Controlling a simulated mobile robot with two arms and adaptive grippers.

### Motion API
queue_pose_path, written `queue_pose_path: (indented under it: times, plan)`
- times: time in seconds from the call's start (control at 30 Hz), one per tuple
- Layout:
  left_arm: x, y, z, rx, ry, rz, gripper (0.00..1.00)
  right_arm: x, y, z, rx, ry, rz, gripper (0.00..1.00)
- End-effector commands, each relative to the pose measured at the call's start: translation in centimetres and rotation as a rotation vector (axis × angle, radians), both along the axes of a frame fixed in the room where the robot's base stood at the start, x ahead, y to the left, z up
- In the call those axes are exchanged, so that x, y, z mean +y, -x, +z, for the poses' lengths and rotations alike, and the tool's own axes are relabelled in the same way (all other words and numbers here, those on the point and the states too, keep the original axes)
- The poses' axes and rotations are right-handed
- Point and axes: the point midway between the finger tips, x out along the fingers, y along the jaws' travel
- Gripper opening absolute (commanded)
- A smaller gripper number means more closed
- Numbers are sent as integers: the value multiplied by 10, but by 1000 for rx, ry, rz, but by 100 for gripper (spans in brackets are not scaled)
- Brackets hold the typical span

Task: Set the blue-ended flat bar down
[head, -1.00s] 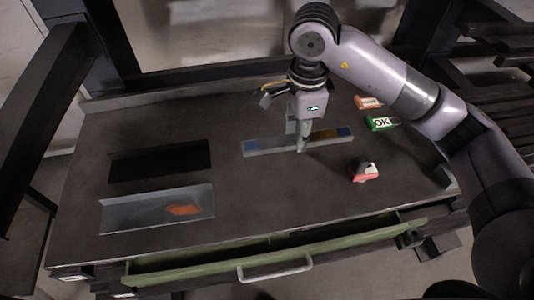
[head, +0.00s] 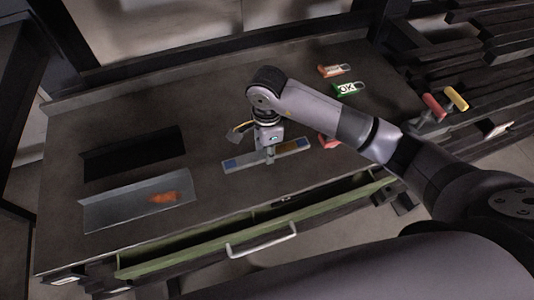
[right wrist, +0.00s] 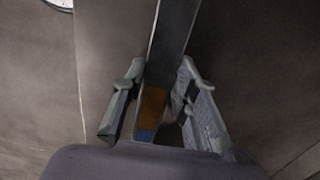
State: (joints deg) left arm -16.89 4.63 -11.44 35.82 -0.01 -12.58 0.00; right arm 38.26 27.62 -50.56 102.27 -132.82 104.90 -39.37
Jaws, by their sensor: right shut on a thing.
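The flat bar (head: 243,164) is long and grey, with blue ends and an orange-brown patch near its right end. It lies level at the tabletop, right of the two trays; I cannot tell whether it touches the table. My right gripper (head: 269,159) points down and is shut on the bar near its middle. In the right wrist view the bar (right wrist: 174,32) runs between the fingers of the right gripper (right wrist: 160,103), with the brown patch and a blue end nearest the camera. My left gripper is not in view.
A black tray (head: 105,168) and a grey tray (head: 105,211) with an orange mark stand at left. A red thing (head: 327,142) is partly hidden behind my right arm. A green OK block (head: 348,89) and a red-white block (head: 335,70) lie at back right. A green-fronted drawer (head: 200,255) is open below.

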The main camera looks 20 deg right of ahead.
Motion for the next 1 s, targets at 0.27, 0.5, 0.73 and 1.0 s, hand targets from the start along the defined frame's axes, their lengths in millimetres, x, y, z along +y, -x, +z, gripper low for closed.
queue_pose_path:
  times: [0.27, 0.5, 0.73, 1.0]
  plan:
    - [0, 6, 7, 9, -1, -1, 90, 1, -1, -30, -3, -2, 1, 0]
    - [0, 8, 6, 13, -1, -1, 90, 1, -1, -31, -4, -2, 1, 0]
    - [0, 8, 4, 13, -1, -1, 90, 0, 0, -35, 0, 1, 1, 32]
    - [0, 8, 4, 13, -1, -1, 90, 0, 0, -35, 1, 1, 1, 47]
